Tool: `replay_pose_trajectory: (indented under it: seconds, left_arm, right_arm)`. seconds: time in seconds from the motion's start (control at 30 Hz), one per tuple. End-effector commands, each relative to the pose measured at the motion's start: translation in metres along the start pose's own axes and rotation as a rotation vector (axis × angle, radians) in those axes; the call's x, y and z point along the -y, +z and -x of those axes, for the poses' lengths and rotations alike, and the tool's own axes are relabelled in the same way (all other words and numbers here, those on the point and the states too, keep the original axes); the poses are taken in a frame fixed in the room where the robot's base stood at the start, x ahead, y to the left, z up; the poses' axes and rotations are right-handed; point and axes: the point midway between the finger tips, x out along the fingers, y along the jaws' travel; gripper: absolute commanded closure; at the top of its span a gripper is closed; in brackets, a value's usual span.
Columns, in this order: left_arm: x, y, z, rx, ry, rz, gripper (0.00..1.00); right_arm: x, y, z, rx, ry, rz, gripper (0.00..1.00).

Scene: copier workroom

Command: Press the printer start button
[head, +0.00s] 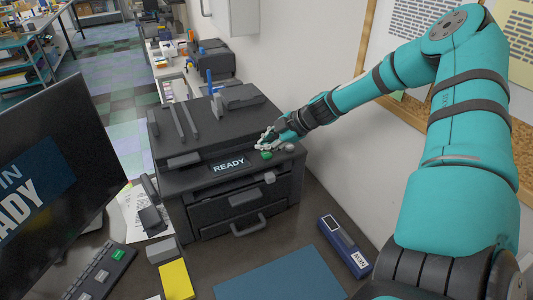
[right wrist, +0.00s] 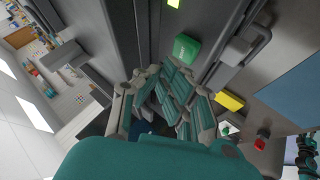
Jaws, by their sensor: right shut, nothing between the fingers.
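The dark printer (head: 225,150) stands on the desk with a lit READY display (head: 230,165) on its sloped front panel. A small green button (head: 267,155) is to the right of the display, with a grey knob-like button (head: 289,147) beside it. My right gripper (head: 264,146) is shut and empty, its fingertips just above and behind the green button. Whether they touch it cannot be told. In the right wrist view the closed fingers (right wrist: 165,90) show, with a green rectangle (right wrist: 186,48) beyond them; I cannot tell whether it is button or display.
A monitor (head: 50,170) stands at the left. A keypad (head: 100,272), a yellow pad (head: 176,280), a blue mat (head: 265,280) and a blue NEW box (head: 344,247) lie on the desk in front of the printer. A wall is close on the right.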

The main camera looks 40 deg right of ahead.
Motion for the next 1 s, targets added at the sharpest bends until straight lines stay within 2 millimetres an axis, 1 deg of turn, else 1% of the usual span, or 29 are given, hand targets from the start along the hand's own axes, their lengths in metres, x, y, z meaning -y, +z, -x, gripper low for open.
replay_pose_trajectory:
  seconds: [0.27,0.53,1.0]
  left_arm:
    - [0.0001,0.0003,-0.0004,0.001,0.0,0.0,0.6]
    - [0.0,0.0012,-0.0095,0.001,0.0,0.0,0.6]
    - [0.0001,0.0014,-0.0098,0.001,0.0,0.0,0.6]
  right_arm:
    - [0.0002,0.0002,-0.0003,0.0,0.0,0.0,1.0]
    - [0.0047,0.0046,-0.0063,0.0,0.0,0.001,1.0]
    - [0.0048,0.0046,-0.0064,0.0,0.0,0.0,1.0]
